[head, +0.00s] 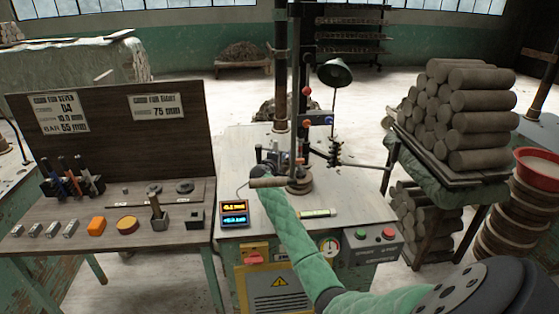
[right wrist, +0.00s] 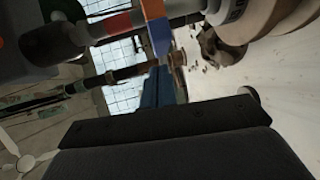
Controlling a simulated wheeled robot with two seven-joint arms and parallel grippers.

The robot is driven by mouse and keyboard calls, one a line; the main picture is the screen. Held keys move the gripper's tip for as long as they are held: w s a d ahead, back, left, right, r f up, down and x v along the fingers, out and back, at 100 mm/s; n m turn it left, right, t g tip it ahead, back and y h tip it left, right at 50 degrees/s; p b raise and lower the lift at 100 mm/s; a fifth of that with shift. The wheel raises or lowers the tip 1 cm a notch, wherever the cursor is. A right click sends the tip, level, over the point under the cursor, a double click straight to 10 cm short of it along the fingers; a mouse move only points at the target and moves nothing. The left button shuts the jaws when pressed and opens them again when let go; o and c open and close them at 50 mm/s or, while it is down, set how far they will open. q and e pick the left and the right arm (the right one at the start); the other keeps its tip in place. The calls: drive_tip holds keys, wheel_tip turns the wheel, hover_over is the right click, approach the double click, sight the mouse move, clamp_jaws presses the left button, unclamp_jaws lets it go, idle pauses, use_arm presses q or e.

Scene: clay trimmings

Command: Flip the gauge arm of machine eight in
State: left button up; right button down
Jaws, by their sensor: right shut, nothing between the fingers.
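The machine (head: 281,75) is a tall dark column on a pale-topped bench, with a stack of round discs (head: 299,184) at its foot. A short horizontal arm with a blue block (head: 318,118) and orange-red knobs sticks out from the column; I cannot tell for certain that it is the gauge arm. A blue and orange-red part (right wrist: 158,30) shows close up in the right wrist view. My right gripper (head: 283,158) is shut and empty beside the column, left of the discs and below the blue block; its tips are hard to make out. My left gripper is not seen.
A lamp (head: 334,73) stands behind. Clay logs (head: 462,115) are stacked at right. A board with cards (head: 110,130) stands at left, behind tools and small blocks.

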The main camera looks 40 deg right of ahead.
use_arm(q)
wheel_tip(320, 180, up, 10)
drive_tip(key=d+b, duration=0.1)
drive_tip(key=b, duration=0.2)
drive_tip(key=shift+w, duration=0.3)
use_arm(e)
drive_tip(key=v, duration=1.1)
drive_tip(key=shift+s+f, duration=0.2)
drive_tip(key=shift+s, duration=0.05)
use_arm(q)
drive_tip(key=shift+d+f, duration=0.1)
use_arm(e)
drive_tip(key=shift+d, duration=0.15)
